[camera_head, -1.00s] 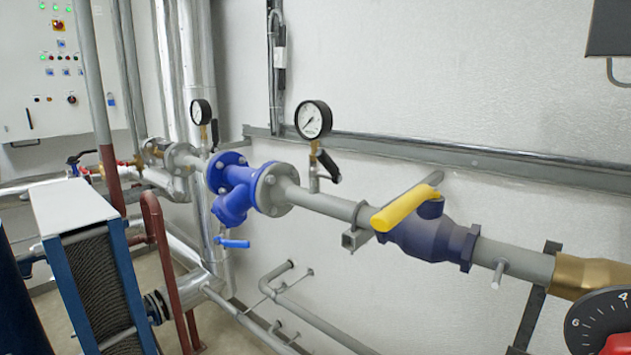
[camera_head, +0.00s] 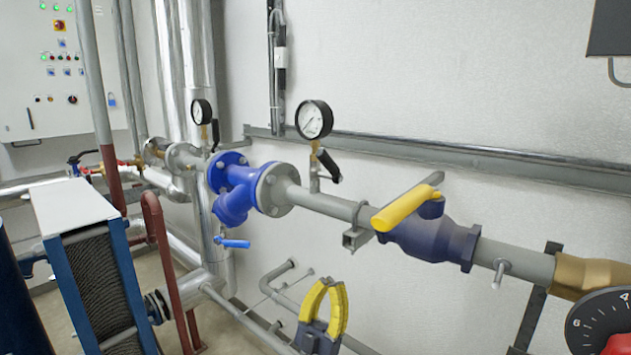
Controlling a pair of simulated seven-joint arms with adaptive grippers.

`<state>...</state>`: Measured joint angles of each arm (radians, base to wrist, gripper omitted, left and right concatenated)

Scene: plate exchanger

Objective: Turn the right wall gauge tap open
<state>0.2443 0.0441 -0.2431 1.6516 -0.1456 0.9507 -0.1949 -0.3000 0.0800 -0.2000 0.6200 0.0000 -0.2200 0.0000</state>
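The right wall gauge (camera_head: 314,119) has a white round dial and stands on a short stem above the grey pipe. Its tap (camera_head: 329,165) has a black lever that slants down to the right from the brass fitting under the dial. My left gripper (camera_head: 330,286), with yellow fingers and a dark body, shows at the bottom middle, pointing up. It is below the pipe and well apart from the tap. Its fingers curve towards each other with a gap between them, and nothing shows between them. My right gripper is not in view.
A yellow-handled valve (camera_head: 408,208) sits on the pipe right of the tap. A blue strainer (camera_head: 235,190) with flanges is to the left. The left wall gauge (camera_head: 201,112) has its own black lever. A dial with a red knob (camera_head: 600,322) is at bottom right.

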